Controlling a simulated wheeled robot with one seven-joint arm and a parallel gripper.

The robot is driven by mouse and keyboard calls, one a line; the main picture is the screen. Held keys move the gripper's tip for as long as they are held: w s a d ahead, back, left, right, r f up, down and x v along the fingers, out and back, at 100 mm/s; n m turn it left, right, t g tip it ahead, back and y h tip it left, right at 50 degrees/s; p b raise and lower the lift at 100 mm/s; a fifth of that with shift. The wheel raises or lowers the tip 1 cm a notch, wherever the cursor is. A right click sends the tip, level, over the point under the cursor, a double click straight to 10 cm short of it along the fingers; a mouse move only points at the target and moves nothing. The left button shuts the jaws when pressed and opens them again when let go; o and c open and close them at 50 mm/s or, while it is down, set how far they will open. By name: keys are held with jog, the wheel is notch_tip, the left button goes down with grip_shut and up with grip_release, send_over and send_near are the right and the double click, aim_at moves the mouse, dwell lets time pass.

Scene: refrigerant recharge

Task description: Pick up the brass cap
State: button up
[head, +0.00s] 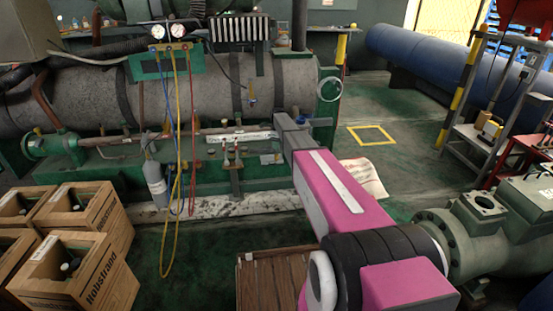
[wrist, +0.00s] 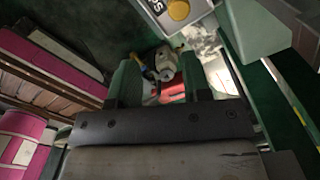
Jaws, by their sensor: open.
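My gripper (wrist: 162,78) is open in the wrist view, with its two dark green fingers apart. Between and beyond the fingers show a pale round fitting (wrist: 167,74) and a red part (wrist: 173,88), partly hidden by the gripper body. I cannot clearly make out the brass cap. A yellow-brass disc (wrist: 178,10) on a grey lettered box shows at the top of the wrist view, but I cannot tell if it is the cap. In the head view my pink arm reaches to the green-framed machine, and its end hides what lies behind it.
A large grey tank (head: 200,90) lies along the back. A gauge set (head: 167,31) with yellow, red and blue hoses hangs in front, above a grey cylinder (head: 156,183). Wooden crates (head: 75,275) stand at left, a grey-green compressor (head: 495,225) at right. Open floor shows around the yellow square (head: 371,135).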

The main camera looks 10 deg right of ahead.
aim_at(276, 155)
jog(key=shift+m, duration=0.8)
jog(key=w+f, duration=0.1)
jog(key=f, duration=0.2)
jog(key=w+f, duration=0.1)
jog(key=f, duration=0.3)
jog(key=w+f, duration=0.1)
jog(key=f, duration=0.3)
jog(key=shift+w, duration=0.1)
jog(key=shift+r, duration=0.1)
jog(key=c, duration=0.7)
